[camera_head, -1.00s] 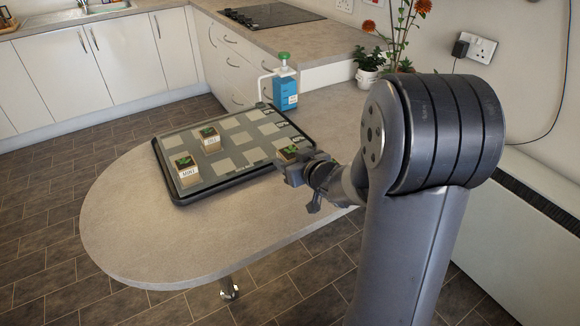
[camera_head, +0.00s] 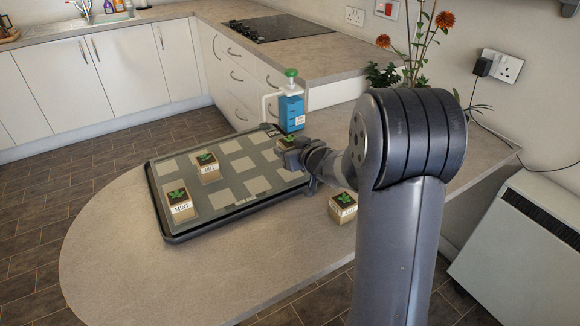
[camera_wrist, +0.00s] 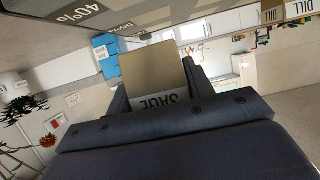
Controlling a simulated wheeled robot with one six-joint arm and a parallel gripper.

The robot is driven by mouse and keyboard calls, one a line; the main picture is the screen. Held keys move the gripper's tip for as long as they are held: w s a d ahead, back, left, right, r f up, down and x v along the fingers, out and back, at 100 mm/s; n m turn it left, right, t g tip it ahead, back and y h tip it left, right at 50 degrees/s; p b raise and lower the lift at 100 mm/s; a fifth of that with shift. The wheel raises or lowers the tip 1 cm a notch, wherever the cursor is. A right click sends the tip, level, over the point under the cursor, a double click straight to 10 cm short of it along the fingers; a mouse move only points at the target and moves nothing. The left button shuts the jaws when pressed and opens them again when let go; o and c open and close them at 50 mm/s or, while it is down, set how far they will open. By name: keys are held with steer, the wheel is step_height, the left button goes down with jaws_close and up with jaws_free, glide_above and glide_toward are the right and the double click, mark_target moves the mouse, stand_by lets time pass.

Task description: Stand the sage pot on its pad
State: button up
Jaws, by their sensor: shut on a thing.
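My gripper (camera_head: 291,155) is shut on the sage pot (camera_head: 286,141), a small square box with a green plant top. In the wrist view the pot's brown side (camera_wrist: 155,72) and its SAGE label (camera_wrist: 172,99) show between the fingers. The pot is at the far right part of the black-rimmed tray (camera_head: 200,233), which has a grid of pale square pads. I cannot tell whether the pot touches the tray. The pad under it is hidden by the pot and gripper.
The mint pot (camera_head: 181,207) and dill pot (camera_head: 209,173) stand on the tray's left part. Another pot (camera_head: 343,208) stands on the counter beside my arm. A blue bottle (camera_head: 291,112) with a green-topped pump stands just behind the tray. The counter's front left is clear.

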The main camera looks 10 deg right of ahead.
steer(key=shift+f+b, duration=0.75)
steer(key=shift+f, duration=1.6)
steer(key=shift+f, duration=0.1)
steer(key=o, duration=1)
steer(key=shift+r, duration=0.25)
steer(key=p+v, duration=0.1)
steer(key=v, duration=1.1)
steer(key=shift+p, duration=0.4)
steer(key=shift+f, duration=0.1)
